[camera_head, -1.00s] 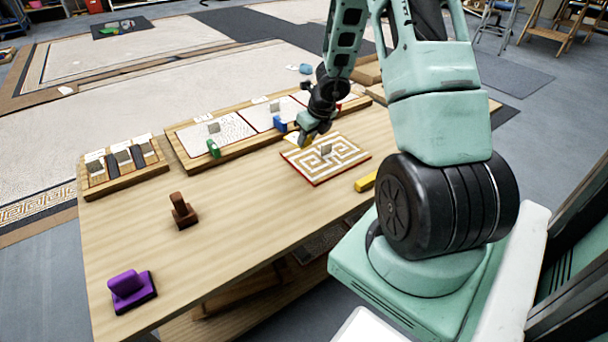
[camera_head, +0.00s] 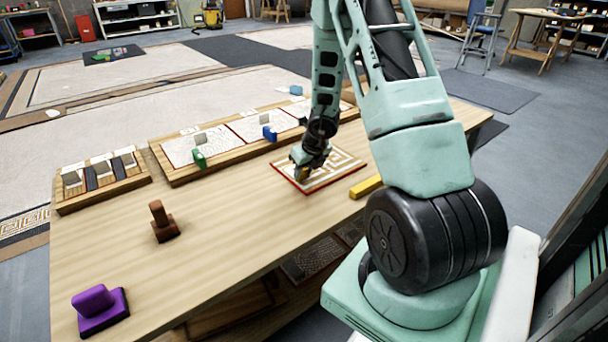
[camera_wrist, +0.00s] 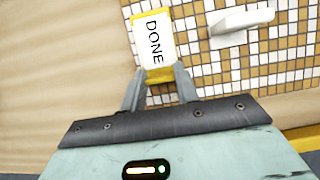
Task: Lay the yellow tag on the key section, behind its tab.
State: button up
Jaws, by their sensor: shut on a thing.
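The tag (camera_wrist: 155,45) is a white card reading "DONE" with yellow ends. My gripper (camera_wrist: 160,82) is shut on its near yellow end in the wrist view. The tag overlaps the left edge of the key section in that view; I cannot tell whether it touches. The key section (camera_head: 346,168) is a tan and white panel with a meander pattern, lying on the table. Its pale tab (camera_wrist: 240,20) stands to the right of the tag in the wrist view. In the head view my gripper (camera_head: 302,173) is low over the panel's left part and hides the tab.
A long wooden tray (camera_head: 178,182) with several panels and coloured clips lies behind. A smaller rack (camera_head: 70,205) stands at left. A brown stamp (camera_head: 163,225), a purple stamp (camera_head: 100,308) and a yellow bar (camera_head: 366,187) are on the table. The table's front middle is clear.

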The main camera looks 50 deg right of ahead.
jog(key=shift+r, duration=0.1)
jog(key=o, duration=0.9)
